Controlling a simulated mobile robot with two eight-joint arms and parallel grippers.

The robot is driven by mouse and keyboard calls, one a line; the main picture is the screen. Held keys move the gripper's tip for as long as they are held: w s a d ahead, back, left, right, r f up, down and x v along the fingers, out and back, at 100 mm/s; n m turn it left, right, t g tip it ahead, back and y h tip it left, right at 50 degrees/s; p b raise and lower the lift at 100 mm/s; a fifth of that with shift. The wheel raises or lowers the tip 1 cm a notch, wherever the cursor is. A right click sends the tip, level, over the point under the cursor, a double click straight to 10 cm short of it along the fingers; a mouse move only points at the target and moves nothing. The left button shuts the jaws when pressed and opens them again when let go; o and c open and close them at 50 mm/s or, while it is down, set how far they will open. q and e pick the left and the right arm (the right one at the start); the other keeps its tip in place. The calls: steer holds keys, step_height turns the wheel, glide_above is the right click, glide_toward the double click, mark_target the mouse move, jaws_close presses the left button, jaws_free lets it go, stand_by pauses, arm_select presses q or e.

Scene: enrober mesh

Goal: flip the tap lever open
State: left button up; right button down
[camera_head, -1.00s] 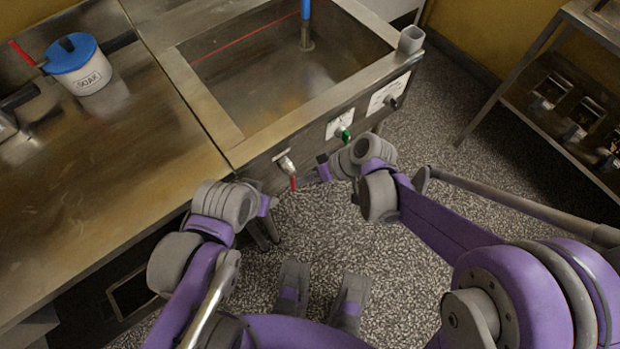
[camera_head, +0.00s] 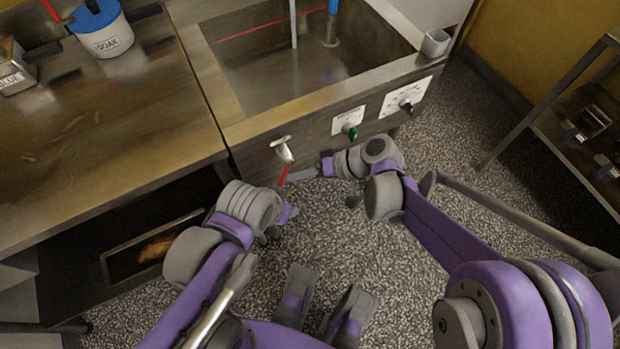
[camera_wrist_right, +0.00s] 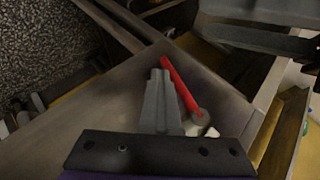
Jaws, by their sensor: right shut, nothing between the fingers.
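The tap (camera_head: 284,150) sticks out from the front panel of the steel sink unit. Its red lever (camera_head: 283,175) hangs down and slightly left. My right gripper (camera_head: 294,176) is shut and empty, with its fingertips pointing left at the lever's side. In the right wrist view the closed fingers (camera_wrist_right: 158,96) lie right alongside the red lever (camera_wrist_right: 181,85); whether they touch cannot be told. My left gripper (camera_head: 276,228) hangs low, below and left of the tap, its fingers mostly hidden by its wrist.
A green knob (camera_head: 350,132) and a black knob (camera_head: 406,105) sit right of the tap on the panel. The sink basin (camera_head: 290,75) is above. A SOAK tub (camera_head: 105,38) stands on the left counter. A metal rack (camera_head: 545,105) is at right; speckled floor lies between.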

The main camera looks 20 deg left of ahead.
mark_target(280, 182)
steer(key=s+a+m+g+y+b, duration=0.1)
steer(key=y+b, duration=0.1)
steer(key=b, duration=0.1)
steer(key=s+a+r+m+g+y+b, duration=0.1)
steer(key=s+g+y+b, duration=0.1)
steer(key=b, duration=0.1)
steer(key=shift+s+a, duration=0.2)
steer(key=shift+a, duration=0.2)
arm_select(q)
step_height(280, 182, down, 9)
steer(key=shift+w+d+r+b, duration=0.15)
steer(key=shift+w+d+b, duration=0.2)
steer(key=shift+w, duration=0.05)
arm_select(e)
steer(key=shift+s+a+r+m+g+y, duration=0.4)
steer(key=shift+s+r+g+y, duration=0.2)
steer(key=shift+r+y, duration=0.2)
steer(key=shift+r, duration=0.15)
